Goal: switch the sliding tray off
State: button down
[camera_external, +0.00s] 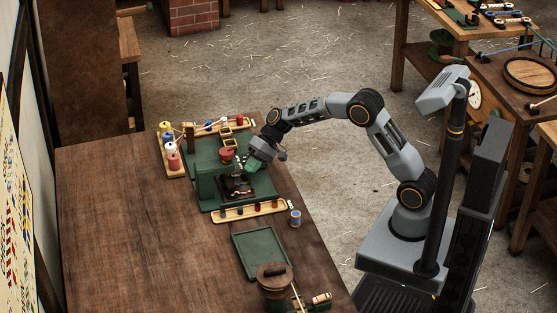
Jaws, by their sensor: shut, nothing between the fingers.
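A green machine (202,187) stands near the far right part of the brown wooden table. A dark recessed unit (237,186) sits on its base and may be the sliding tray; the picture is too small to tell its switch or its state. My gripper (252,164) is shut and empty. It hangs just above the right side of the green machine, close to the dark unit and a red round part (227,154). I cannot tell whether the fingertips touch anything.
A wooden rack with colored spools (172,158) stands left of the machine. A light wooden strip with pegs (250,211) lies in front, with a blue-and-white spool (295,217) beside it. The table's left side is clear.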

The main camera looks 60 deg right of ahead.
jog(key=d, duration=0.1)
jog(key=s+d, duration=0.1)
jog(key=d, duration=0.1)
jog(key=d+b, duration=0.1)
jog(key=shift+s+d+r, duration=0.15)
jog(key=shift+s+r, duration=0.05)
jog(key=shift+r, duration=0.1)
jog(key=v, duration=0.9)
jog(key=f, duration=0.1)
jog(key=s+f+h, duration=0.1)
jog(key=d+f, duration=0.1)
jog(key=shift+s+f+m+g, duration=0.15)
jog(key=shift+s+m+g, duration=0.25)
jog(key=s+r+n+h+p, duration=0.2)
jog(key=s+r+h+p, duration=0.2)
jog(key=s, duration=0.8)
jog(key=s+a+r+n+t+h+p, duration=0.1)
jog(key=s+r+h+p, duration=0.3)
jog(key=s+r, duration=0.5)
jog(key=s+n+p, duration=0.1)
jog(key=s+p, duration=0.1)
jog(key=s, duration=0.2)
jog(key=shift+a+n+p, duration=0.2)
jog(key=shift+n+p, duration=0.1)
